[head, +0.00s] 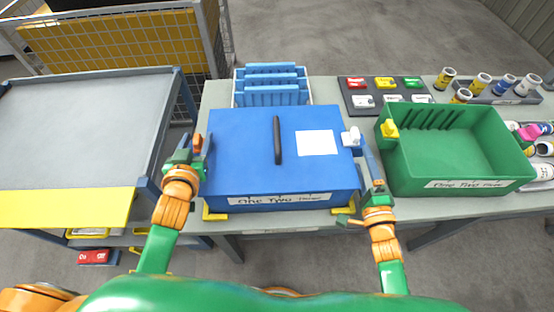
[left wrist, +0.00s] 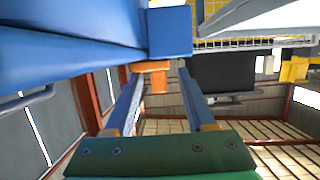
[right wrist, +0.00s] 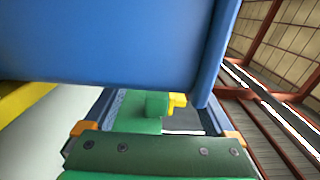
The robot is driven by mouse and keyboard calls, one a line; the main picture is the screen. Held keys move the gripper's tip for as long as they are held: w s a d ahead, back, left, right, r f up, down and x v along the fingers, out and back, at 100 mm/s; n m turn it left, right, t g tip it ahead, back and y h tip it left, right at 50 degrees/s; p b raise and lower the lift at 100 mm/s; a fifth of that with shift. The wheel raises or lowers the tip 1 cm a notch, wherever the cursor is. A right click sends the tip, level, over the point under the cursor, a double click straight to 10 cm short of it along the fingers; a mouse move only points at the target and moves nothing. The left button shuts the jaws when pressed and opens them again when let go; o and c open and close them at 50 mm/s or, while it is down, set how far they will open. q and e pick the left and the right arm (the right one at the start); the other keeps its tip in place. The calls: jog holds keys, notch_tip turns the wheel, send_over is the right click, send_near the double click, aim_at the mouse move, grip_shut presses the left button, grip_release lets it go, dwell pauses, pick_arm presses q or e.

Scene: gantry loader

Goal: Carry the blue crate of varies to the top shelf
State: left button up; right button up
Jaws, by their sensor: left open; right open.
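The blue crate (head: 235,150) sits on the table, closed by a blue lid with a black handle and a white sheet. A lettered strip is on its front. My left gripper (head: 190,152) is open at the crate's left side, by an orange tab; in the left wrist view an orange piece (left wrist: 153,75) shows between its fingers, beneath a blue part. My right gripper (head: 367,168) is open at the right side, below a white piece (head: 351,137). In the right wrist view the blue wall (right wrist: 120,45) is close above the fingers. Contact cannot be told.
A grey-topped rack (head: 80,125) with a yellow front strip stands to the left, its top empty. A green bin (head: 485,186) stands close on the right. A small blue slotted rack (head: 270,97) is behind the crate. Bottles and a button panel (head: 365,112) are at the back right.

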aim_at(359, 154)
pick_arm(q)
jog(key=shift+x, duration=1.75)
pick_arm(e)
jog(key=shift+w+a, duration=0.15)
jog(key=shift+w, duration=0.75)
jog(key=shift+w+a, duration=0.1)
jog(key=shift+w, duration=0.75)
pick_arm(q)
jog(key=c, duration=0.7)
pick_arm(e)
jog(key=shift+s, duration=0.1)
jog(key=c, duration=0.7)
pick_arm(q)
grip_shut()
pick_arm(e)
jog(key=c, duration=0.7)
jog(key=shift+f, duration=0.15)
grip_shut()
pick_arm(q)
jog(key=shift+r, duration=0.15)
